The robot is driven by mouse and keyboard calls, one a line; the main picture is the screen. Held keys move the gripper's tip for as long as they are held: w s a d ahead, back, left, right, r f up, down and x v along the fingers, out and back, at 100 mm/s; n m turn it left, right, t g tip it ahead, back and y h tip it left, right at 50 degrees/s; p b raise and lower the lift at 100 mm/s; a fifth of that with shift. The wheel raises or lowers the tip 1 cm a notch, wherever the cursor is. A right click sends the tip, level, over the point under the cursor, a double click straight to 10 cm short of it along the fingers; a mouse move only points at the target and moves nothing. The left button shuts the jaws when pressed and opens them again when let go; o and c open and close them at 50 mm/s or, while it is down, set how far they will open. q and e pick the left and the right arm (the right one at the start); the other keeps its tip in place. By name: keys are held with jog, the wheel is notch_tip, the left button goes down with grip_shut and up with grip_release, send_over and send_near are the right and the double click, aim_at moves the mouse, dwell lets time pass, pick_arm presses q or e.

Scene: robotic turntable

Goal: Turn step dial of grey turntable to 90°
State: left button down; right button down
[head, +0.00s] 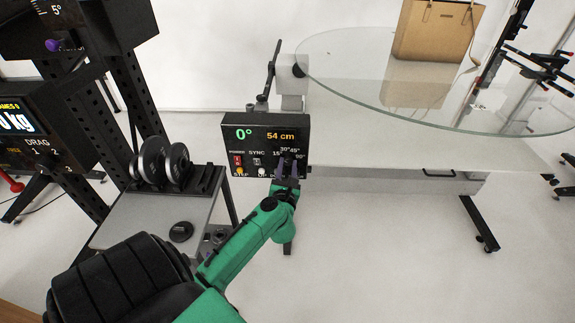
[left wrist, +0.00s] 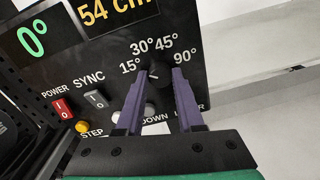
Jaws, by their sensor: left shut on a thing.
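The black control box (head: 232,150) of the turntable shows "0°" and "54 cm" on its display. Its dark step dial (left wrist: 156,88) sits among the labels 15°, 30°, 45° and 90°. A small pale mark on the dial lies to its upper left, nearest the 15° and 30° labels; its exact setting is hard to tell. My left gripper (left wrist: 160,82), with purple fingers, is shut on the dial, one finger on each side. It also shows in the head view (head: 286,168), where it hides much of the dial. My right gripper is not in view.
The turntable's round glass top (head: 345,85) carries a tan bag (head: 432,32). The red power switch (left wrist: 62,109), sync switch (left wrist: 96,99) and yellow step button (left wrist: 82,127) lie left of the dial. A rack with black discs (head: 155,158) stands left of the box.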

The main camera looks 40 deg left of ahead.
pick_arm(q)
jog(key=m+p, duration=0.5)
jog(key=p, duration=0.1)
jog(key=shift+r, duration=0.2)
jog(key=m+p, duration=0.3)
jog(key=shift+m+g, duration=0.3)
jog(key=shift+m, duration=0.1)
jog(key=m+p, duration=0.2)
jog(key=m, duration=0.1)
jog(key=shift+d+f+m, duration=0.1)
jog(key=shift+m, duration=0.2)
jog(key=m+p, duration=0.2)
jog(key=m, duration=0.1)
jog(key=m+p, duration=0.1)
jog(key=m, duration=0.6)
jog(key=shift+f+p, duration=0.1)
jog(key=shift+p, duration=0.25)
jog(key=shift+m+y, duration=0.4)
jog(key=shift+m, duration=1.2)
